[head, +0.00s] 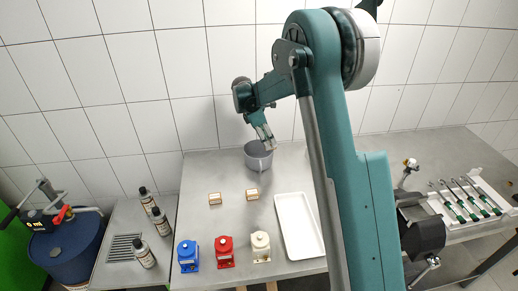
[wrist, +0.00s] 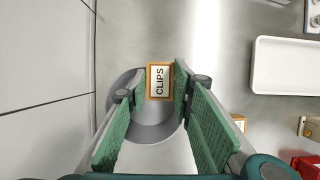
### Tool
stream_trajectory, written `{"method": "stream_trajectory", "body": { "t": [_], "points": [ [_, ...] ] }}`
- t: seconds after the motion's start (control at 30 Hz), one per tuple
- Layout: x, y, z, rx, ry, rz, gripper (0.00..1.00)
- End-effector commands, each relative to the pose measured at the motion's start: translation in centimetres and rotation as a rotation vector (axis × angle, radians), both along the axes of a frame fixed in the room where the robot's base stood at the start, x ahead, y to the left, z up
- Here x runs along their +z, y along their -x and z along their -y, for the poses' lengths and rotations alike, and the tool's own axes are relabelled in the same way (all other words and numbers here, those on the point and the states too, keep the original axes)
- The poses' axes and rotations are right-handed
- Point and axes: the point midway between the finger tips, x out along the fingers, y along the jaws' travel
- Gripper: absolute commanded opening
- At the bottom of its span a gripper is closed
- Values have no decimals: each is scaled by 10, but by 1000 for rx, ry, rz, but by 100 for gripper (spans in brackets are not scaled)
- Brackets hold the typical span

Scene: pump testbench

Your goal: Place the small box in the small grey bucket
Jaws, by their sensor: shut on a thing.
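A small box labelled CLIPS (wrist: 159,81), with a white face and an orange-brown border, is held between the fingers of my gripper (wrist: 161,84). In the head view, my gripper (head: 266,140) is at the small grey bucket (head: 257,160), over its opening. The bucket stands upright near the back of the metal table. In the wrist view, the bucket (wrist: 150,132) shows behind the box and partly behind the fingers. The exact height of the box above the rim is hard to tell.
Two small boxes (head: 215,199) (head: 252,194) stand in front of the bucket. A white tray (head: 298,226) lies to the right. Blue (head: 188,256), red (head: 225,251) and cream (head: 260,247) units line the front. Dark bottles (head: 152,225) stand left. A tiled wall is behind.

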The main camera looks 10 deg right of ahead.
Motion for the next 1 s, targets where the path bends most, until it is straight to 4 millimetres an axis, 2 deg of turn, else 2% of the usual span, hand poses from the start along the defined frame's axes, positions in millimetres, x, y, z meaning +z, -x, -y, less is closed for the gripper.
{"method": "stream_trajectory", "body": {
  "t": [0.1, 0.3, 0.77, 1.0],
  "points": [
    [1, -13, -25, -4, 1, 0, 12],
    [1, -23, -46, -14, 2, -1, 12],
    [0, -25, -50, -16, 2, 0, 12],
    [-21, -25, -50, -16, 2, 0, 12]
  ]
}}
